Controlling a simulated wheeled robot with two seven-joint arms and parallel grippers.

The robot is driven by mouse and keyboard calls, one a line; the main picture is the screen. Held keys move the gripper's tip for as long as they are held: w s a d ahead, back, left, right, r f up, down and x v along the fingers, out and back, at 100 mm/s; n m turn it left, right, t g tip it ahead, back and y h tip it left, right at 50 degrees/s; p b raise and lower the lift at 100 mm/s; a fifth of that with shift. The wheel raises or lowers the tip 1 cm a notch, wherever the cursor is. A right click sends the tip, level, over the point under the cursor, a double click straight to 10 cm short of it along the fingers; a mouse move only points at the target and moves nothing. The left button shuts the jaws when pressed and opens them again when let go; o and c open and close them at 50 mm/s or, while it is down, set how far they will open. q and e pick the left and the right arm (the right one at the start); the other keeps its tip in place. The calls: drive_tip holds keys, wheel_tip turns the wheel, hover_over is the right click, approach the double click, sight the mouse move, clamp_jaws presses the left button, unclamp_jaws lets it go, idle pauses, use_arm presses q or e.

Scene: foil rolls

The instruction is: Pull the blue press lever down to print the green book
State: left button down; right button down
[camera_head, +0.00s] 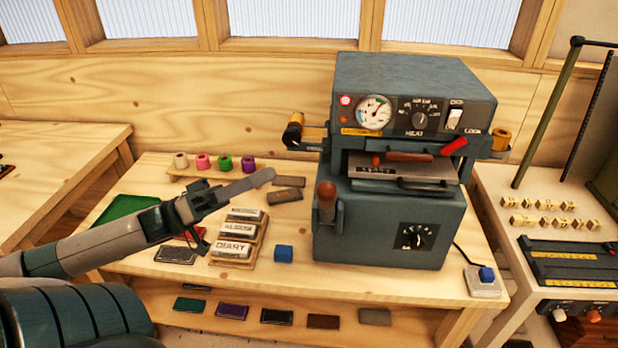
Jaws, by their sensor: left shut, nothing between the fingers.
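The blue-grey press (408,100) stands on the wooden table in the middle. A lever with a brown knob (326,195) sits at its front left. A brown handle (403,156) and a small red grip (454,146) show at the press opening, above a metal plate (385,172) with lettering. A flat green thing (122,207) lies at the table's left, partly hidden by my arm; I cannot tell if it is a book. My left gripper (264,177) is shut and empty above the table, left of the press and apart from the lever. My right gripper is not in view.
Lettered blocks (236,250) in a wooden holder and a blue block (283,253) lie before the press. Coloured foil rolls (224,162) stand behind. A low shelf holds several small flat pieces (232,312). A side table (535,222) with brass letters is at right.

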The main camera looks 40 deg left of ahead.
sight(327, 205)
use_arm(q)
drive_tip(key=shift+w+d, duration=0.1)
drive_tip(key=shift+w, duration=0.05)
drive_tip(key=p+x, duration=0.3)
drive_tip(key=x, duration=0.7)
drive_tip(key=f, duration=0.1)
drive_tip(key=s+d+f+p, duration=0.1)
drive_tip(key=f+p, duration=0.1)
drive_tip(key=shift+s+d+f, duration=0.2)
drive_tip(key=shift+s+f, duration=0.05)
drive_tip(key=shift+s, duration=0.1)
drive_tip(key=shift+s, duration=0.1)
idle(0.3)
